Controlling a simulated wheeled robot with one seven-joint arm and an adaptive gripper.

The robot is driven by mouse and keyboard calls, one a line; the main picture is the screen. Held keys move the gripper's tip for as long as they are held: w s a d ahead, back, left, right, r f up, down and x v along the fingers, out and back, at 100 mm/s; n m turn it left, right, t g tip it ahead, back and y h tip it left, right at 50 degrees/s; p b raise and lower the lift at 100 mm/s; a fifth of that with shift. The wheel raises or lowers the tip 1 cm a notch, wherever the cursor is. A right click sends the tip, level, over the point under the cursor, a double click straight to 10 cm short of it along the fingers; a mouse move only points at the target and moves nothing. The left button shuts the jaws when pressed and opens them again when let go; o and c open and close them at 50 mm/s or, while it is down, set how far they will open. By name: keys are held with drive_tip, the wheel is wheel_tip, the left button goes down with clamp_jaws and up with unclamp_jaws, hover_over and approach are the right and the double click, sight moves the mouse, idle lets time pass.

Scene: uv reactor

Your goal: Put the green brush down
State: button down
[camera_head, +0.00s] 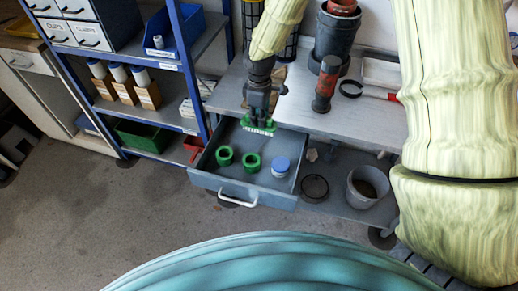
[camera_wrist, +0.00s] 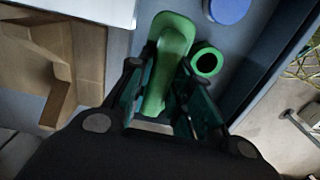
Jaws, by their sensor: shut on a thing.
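The green brush (camera_head: 259,128) has white bristles and is in my gripper (camera_head: 260,115), above the back part of an open grey drawer (camera_head: 230,188). In the wrist view, the brush's green handle (camera_wrist: 168,60) lies between the two fingers of my gripper (camera_wrist: 172,100), which are shut on it. In the head view the bristles face down toward the drawer. I cannot tell whether they touch anything. Inside the drawer are two green rings (camera_head: 252,162) and a blue-lidded jar (camera_head: 281,167). One green ring (camera_wrist: 207,62) and the blue lid (camera_wrist: 229,10) also show in the wrist view.
A grey workbench (camera_head: 350,122) stands behind the drawer, with a red-and-black tool (camera_head: 326,84) and a dark pot (camera_head: 337,38) on it. A grey bucket (camera_head: 367,187) stands right of the drawer. Blue shelving (camera_head: 190,90) is at left.

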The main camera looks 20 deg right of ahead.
drive_tip(key=shift+w+f+p, duration=0.1)
drive_tip(key=shift+f+p, duration=0.6)
drive_tip(key=shift+f, duration=4.25)
drive_tip(key=shift+f, duration=0.1)
drive_tip(key=c, duration=1.6)
unclamp_jaws()
drive_tip(key=shift+o, duration=0.2)
drive_tip(key=shift+r+b, duration=0.85)
drive_tip(key=shift+r, duration=5.25)
